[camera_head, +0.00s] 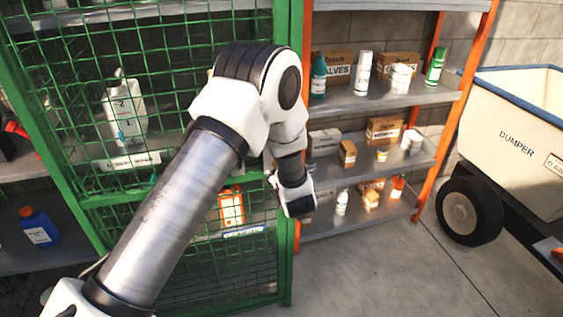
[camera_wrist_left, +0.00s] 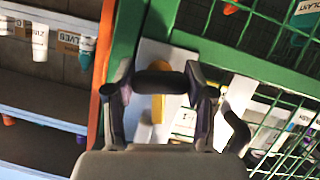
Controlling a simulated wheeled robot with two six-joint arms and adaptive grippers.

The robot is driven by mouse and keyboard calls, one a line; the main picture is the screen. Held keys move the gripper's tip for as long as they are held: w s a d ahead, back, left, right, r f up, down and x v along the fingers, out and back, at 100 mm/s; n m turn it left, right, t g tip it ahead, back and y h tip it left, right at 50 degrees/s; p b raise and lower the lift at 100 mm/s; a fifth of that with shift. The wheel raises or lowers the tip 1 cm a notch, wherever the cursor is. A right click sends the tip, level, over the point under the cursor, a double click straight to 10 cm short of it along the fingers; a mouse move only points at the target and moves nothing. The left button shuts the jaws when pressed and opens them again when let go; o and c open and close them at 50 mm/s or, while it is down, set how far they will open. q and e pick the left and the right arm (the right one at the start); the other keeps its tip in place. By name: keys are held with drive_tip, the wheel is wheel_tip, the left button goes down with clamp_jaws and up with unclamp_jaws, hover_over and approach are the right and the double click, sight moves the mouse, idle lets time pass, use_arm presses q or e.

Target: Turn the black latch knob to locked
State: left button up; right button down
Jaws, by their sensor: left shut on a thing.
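The black latch knob (camera_wrist_left: 160,82) shows in the left wrist view as a dark bar in front of a pale plate (camera_wrist_left: 153,52) on the green cage frame. My left gripper (camera_wrist_left: 159,88) has one finger at each end of the bar and is shut on it. A yellow piece (camera_wrist_left: 157,108) shows between the fingers, partly hidden. In the head view my left gripper (camera_head: 291,193) is at the right post of the green mesh cage (camera_head: 283,262); the knob is hidden there behind the gripper and wrist. My right gripper is in neither view.
White jugs (camera_head: 124,110) and other containers stand behind the mesh. An orange-framed shelf (camera_head: 452,100) with bottles and boxes stands close to the right of the cage. A dumper (camera_head: 515,135) stands far right. The concrete floor (camera_head: 385,275) at the front is clear.

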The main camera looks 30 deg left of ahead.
use_arm(q)
drive_tip(key=shift+m+g+y+p, duration=0.5)
drive_tip(key=shift+m+p, duration=0.5)
drive_tip(key=shift+p, duration=0.2)
drive_tip(key=o, duration=1.2)
drive_tip(key=shift+c, duration=0.2)
drive_tip(key=v, duration=1.2)
